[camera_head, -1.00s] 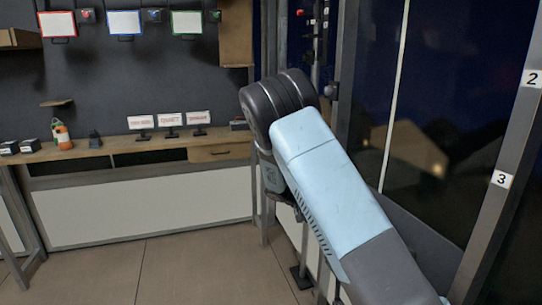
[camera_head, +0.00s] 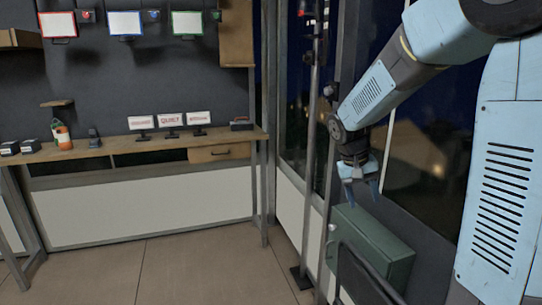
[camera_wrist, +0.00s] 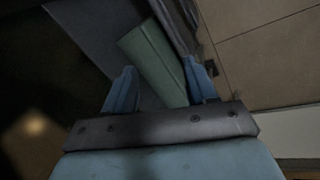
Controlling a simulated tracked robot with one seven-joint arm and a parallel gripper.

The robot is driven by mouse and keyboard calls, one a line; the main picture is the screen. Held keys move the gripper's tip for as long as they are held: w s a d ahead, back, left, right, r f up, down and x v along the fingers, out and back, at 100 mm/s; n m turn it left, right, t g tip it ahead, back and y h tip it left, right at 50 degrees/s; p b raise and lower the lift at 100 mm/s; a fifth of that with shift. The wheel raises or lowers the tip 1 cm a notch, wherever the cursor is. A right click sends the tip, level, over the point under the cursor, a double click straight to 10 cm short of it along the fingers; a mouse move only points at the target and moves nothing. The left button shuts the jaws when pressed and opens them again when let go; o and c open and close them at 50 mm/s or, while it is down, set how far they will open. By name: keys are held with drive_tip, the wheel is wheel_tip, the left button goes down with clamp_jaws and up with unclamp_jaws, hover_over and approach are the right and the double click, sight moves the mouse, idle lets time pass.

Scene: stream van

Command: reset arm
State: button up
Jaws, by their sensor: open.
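My gripper (camera_head: 361,183) hangs at the end of my blue-and-grey arm on the right side of the head view. Its fingers point down, apart and empty, above a green box (camera_head: 372,240). In the wrist view my gripper (camera_wrist: 160,85) shows two blue fingers spread apart with nothing held between them. The green box (camera_wrist: 153,60) shows beyond and between the fingers there. I cannot tell the exact gap between fingertips and box.
A metal post (camera_head: 312,150) stands left of my gripper. The floor (camera_head: 190,265) at left is clear.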

drive_tip(key=s+r+t+y, duration=0.1)
drive_tip(key=s+r, duration=0.2)
drive_tip(key=s, duration=0.4)
drive_tip(key=s+r+t+y, duration=0.1)
drive_tip(key=s+r+t, duration=0.1)
drive_tip(key=s, duration=0.5)
drive_tip(key=s+a+r+t+y, duration=0.1)
drive_tip(key=s+r, duration=0.3)
drive_tip(key=s, duration=0.4)
drive_tip(key=shift+r+n+t, duration=0.35)
drive_tip(key=shift+n+t, duration=0.05)
drive_tip(key=shift+t, duration=0.3)
